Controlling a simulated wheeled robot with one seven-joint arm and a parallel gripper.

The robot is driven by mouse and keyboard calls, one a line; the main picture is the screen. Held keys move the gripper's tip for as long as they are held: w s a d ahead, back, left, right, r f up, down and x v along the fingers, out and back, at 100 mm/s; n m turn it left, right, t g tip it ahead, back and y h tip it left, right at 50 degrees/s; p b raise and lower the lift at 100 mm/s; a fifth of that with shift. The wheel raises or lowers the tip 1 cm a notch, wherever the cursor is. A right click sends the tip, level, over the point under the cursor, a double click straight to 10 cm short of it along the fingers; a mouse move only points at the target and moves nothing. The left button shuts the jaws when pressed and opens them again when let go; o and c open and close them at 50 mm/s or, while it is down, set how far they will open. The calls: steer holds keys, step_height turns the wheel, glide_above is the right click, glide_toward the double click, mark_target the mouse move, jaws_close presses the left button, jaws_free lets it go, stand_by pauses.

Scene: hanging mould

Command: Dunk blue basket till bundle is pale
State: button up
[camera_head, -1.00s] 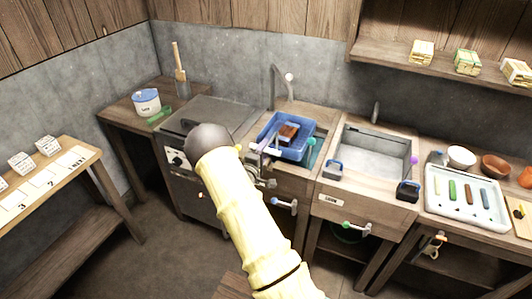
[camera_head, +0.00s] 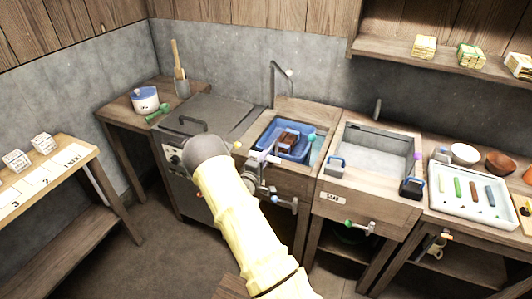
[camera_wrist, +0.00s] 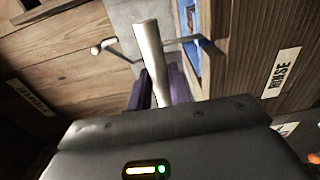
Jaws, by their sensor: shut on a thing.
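The blue basket (camera_head: 270,146) sits low in the left basin, which bears a RINSE label (camera_wrist: 281,74) in the wrist view. A dark reddish-brown bundle (camera_head: 288,138) lies in the basket. My gripper (camera_wrist: 158,92) is at the front of this basin, with dark purple fingers shut on a pale metal lever handle (camera_wrist: 148,45). In the head view my arm partly hides the gripper and lever. A strip of blue shows beside the lever in the wrist view.
A SOAK basin (camera_head: 371,158) stands to the right, with blue-handled clips on its rim. A metal unit (camera_head: 205,125) with a lid handle stands to the left. A tap (camera_head: 275,80) rises behind the rinse basin. A tray of coloured sticks (camera_head: 465,195) lies far right.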

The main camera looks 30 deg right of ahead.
step_height(320, 180, down, 10)
steer(key=b, duration=0.6)
steer(key=shift+s+b, duration=0.15)
steer(key=shift+b, duration=0.2)
steer(key=shift+o, duration=0.2)
steer(key=shift+a, duration=0.1)
steer(key=shift+o, duration=0.5)
steer(key=shift+f, duration=0.2)
steer(key=shift+r+p, duration=0.5)
steer(key=shift+r, duration=0.1)
steer(key=shift+c, duration=0.6)
steer(key=r+p, duration=0.9)
steer(key=r, duration=0.6)
steer(key=shift+w, duration=0.2)
